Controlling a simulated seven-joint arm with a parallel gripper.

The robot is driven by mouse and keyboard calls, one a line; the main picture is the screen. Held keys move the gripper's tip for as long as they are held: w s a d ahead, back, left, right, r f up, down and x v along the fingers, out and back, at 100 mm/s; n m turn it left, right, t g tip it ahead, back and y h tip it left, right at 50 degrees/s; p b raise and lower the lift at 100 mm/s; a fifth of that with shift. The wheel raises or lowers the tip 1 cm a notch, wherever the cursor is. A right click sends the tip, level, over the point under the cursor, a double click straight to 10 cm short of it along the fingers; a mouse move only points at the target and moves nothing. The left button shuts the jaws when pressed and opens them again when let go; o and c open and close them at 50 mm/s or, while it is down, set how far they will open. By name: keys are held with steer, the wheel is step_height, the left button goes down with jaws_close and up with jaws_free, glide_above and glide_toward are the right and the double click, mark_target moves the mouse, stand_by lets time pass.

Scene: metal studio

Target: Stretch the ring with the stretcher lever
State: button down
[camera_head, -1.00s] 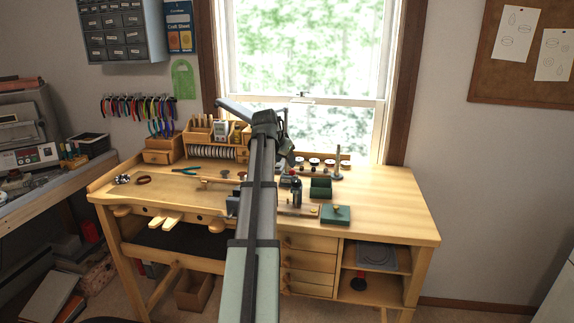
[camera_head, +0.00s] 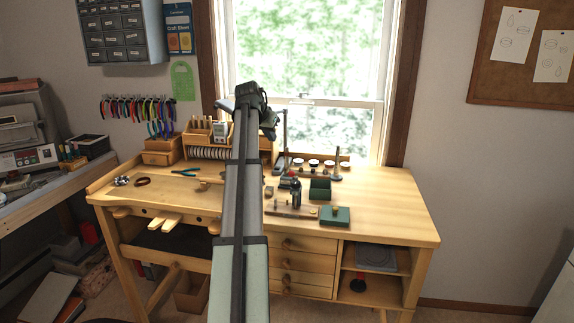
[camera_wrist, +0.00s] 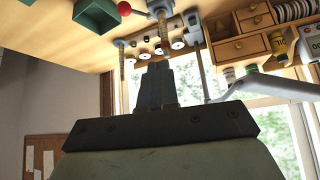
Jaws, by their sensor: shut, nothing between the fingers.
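A red ball knob (camera_wrist: 124,8) on a dark lever shows at the top of the wrist view, beside a metal tool with a downward-pointing post (camera_wrist: 163,30); this looks like the stretcher. In the head view a dark upright tool (camera_head: 296,193) stands on the bench, right of my arm. My gripper (camera_wrist: 156,76) is shut and empty, apart from the lever in the wrist view. In the head view the end of my arm (camera_head: 268,122) is raised over the back of the bench, its fingertips unclear. I cannot make out the ring.
The bench top (camera_head: 390,205) is clear at right.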

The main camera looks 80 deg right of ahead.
steer(key=s+d+f+n+y, duration=0.1)
steer(key=s+f+n, duration=0.1)
steer(key=f, duration=0.4)
steer(key=s+d+f+n+g, duration=0.1)
steer(key=s+d+f+n, duration=0.1)
steer(key=f, duration=0.4)
steer(key=shift+s+n+y, duration=0.4)
steer(key=shift+s+n, duration=0.25)
steer(key=shift+n, duration=0.05)
steer(key=a+f+h, duration=0.1)
steer(key=f, duration=0.1)
steer(key=a+f+h, duration=0.1)
steer(key=a+f, duration=0.1)
steer(key=shift+a+f+h, duration=0.15)
steer(key=shift+f+h, duration=0.1)
steer(key=shift+h, duration=0.15)
stand_by(0.4)
